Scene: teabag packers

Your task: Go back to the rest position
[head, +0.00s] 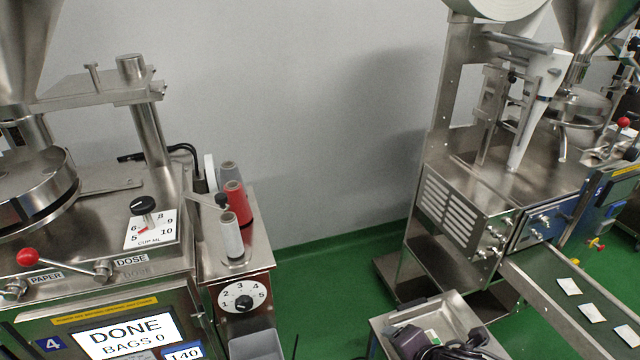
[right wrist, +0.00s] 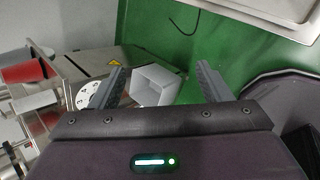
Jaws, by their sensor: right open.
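My right gripper (right wrist: 160,68) shows in the right wrist view with its two grey fingers spread wide. Nothing is held between them. A pale grey open bin (right wrist: 155,85) lies beyond and below the fingers, apart from them. The same bin (head: 256,346) shows at the bottom edge of the head view. A dark purple-grey part in front of the metal tray at the bottom of the head view may be my right gripper; its fingers cannot be made out there. My left gripper is not in either view.
The left packer's screen (head: 122,333) reads DONE, BAGS 0. Spools, including a red one (head: 236,203), stand beside it. A metal tray (head: 385,322) is at the bottom. Another packer (head: 470,190) and a conveyor (head: 540,292) with teabags are right. Green floor (head: 325,265) lies between.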

